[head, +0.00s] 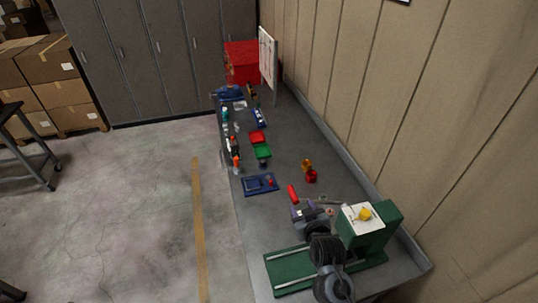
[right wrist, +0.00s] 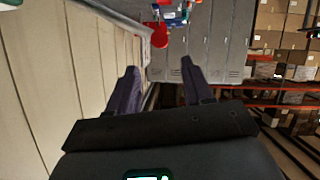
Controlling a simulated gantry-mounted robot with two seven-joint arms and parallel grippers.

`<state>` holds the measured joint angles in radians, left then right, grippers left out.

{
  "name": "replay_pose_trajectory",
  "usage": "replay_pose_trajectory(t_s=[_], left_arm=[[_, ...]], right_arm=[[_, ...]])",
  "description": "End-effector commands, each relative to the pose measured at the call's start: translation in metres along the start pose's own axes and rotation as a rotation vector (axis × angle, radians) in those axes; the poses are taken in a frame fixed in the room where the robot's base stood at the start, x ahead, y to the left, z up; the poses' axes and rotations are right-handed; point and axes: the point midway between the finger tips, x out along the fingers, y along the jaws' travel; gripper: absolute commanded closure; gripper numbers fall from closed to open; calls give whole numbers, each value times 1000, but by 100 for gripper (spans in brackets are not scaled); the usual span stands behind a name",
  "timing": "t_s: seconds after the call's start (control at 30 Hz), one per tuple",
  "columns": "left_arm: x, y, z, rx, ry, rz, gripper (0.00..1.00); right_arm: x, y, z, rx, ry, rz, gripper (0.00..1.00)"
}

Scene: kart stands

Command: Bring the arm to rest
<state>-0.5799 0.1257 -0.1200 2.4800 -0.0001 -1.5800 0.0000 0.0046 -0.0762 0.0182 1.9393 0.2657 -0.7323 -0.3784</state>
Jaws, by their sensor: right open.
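My right gripper (head: 311,208) is above the near part of the grey workbench (head: 285,155), beside the green machine. It has two purple fingers, and my dark arm links come up behind it from the bottom. In the right wrist view the fingers (right wrist: 159,68) stand wide apart with nothing between them. Lockers and the edge of the bench top show beyond them. My left gripper is not in view.
A green machine (head: 391,226) stands at the near right. A red handle-like thing (head: 292,191) is close beyond my gripper. A wall (head: 400,120) borders the right.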

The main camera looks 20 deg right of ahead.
Motion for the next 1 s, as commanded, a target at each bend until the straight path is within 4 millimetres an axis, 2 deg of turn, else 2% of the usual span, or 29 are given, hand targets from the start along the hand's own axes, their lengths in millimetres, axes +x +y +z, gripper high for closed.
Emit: replay_pose_trajectory(t_s=[0.13, 0.27, 0.37, 0.47, 0.53, 0.6, 0.7, 0.83, 1.0], left_arm=[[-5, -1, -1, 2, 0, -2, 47], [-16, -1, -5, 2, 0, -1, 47], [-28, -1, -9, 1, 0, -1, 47], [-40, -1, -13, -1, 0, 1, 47], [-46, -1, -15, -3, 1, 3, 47], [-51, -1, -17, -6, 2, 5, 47], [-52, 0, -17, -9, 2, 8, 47], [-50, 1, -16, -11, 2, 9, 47], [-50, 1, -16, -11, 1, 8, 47]], right_arm=[[-5, 0, 20, -12, -39, -3, 49], [-26, 1, 63, -57, -115, -15, 49], [-62, -2, 90, -117, -176, -57, 49], [-114, -14, 116, -163, -294, -146, 49], [-156, -24, 128, -179, -397, -218, 49], [-195, -34, 136, -186, -501, -279, 49], [-236, -40, 137, -183, -621, -328, 49], [-262, -42, 133, -162, -720, -338, 49], [-276, -40, 142, -134, -820, -321, 49]])
